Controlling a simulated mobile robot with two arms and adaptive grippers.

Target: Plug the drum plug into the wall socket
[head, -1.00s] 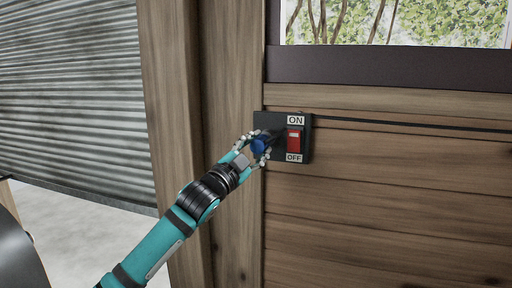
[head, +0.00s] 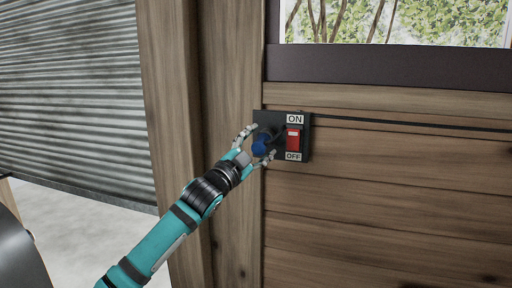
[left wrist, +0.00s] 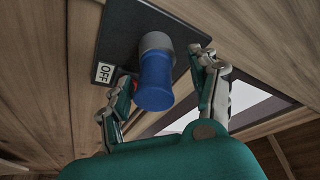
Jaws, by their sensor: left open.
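The blue drum plug (head: 260,145) sits at the left part of the dark wall plate (head: 305,120). In the left wrist view the blue plug (left wrist: 155,82) meets a grey round collar, the socket (left wrist: 156,42), on the plate. My left gripper (head: 259,143) is open, with its fingers spread on both sides of the plug; in the left wrist view the gripper (left wrist: 165,75) shows gaps beside the plug. How deep the plug sits in the socket cannot be told. My right gripper is not in view.
A red switch (head: 293,140) with ON and OFF labels is on the plate, right of the plug. A dark cable (head: 420,125) runs right along the plank wall. A window is above, a wooden post and corrugated shutter (head: 70,90) at left.

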